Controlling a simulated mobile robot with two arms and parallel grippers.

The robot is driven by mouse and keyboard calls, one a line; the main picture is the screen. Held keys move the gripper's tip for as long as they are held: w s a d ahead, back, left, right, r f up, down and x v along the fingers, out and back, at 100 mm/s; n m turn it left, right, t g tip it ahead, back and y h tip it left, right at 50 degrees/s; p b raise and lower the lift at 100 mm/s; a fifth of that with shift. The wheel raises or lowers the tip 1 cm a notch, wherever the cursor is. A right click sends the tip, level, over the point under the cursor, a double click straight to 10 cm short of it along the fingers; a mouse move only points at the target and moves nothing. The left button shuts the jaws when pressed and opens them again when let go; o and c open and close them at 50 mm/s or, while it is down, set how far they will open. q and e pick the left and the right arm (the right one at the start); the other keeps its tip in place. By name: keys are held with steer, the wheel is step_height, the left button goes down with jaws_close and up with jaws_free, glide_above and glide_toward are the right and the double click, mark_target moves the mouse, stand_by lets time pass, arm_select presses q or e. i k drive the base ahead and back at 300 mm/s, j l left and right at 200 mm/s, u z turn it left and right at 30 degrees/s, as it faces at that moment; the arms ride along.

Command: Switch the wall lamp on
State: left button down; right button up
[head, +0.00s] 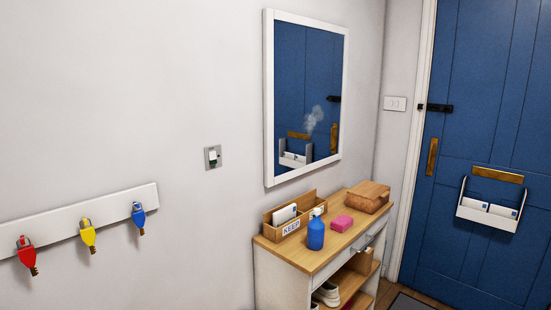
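No wall lamp shows in the head view. A small switch plate (213,157) with a grey surround and a white middle sits on the pale wall, left of the mirror. A wider white switch plate (395,104) is on the wall between the mirror and the blue door. I cannot tell which of them belongs to the lamp, or how their rockers are set. Neither of my grippers is in view.
A white rail (60,230) holds coloured tags at left. The blue door (480,120) is at right.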

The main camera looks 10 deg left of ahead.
mark_target(212, 155)
steer(key=i+l+z, duration=0.15)
steer(key=i, duration=0.3)
steer(key=i+l+z, duration=0.1)
steer(key=i, duration=0.35)
steer(key=l, duration=0.1)
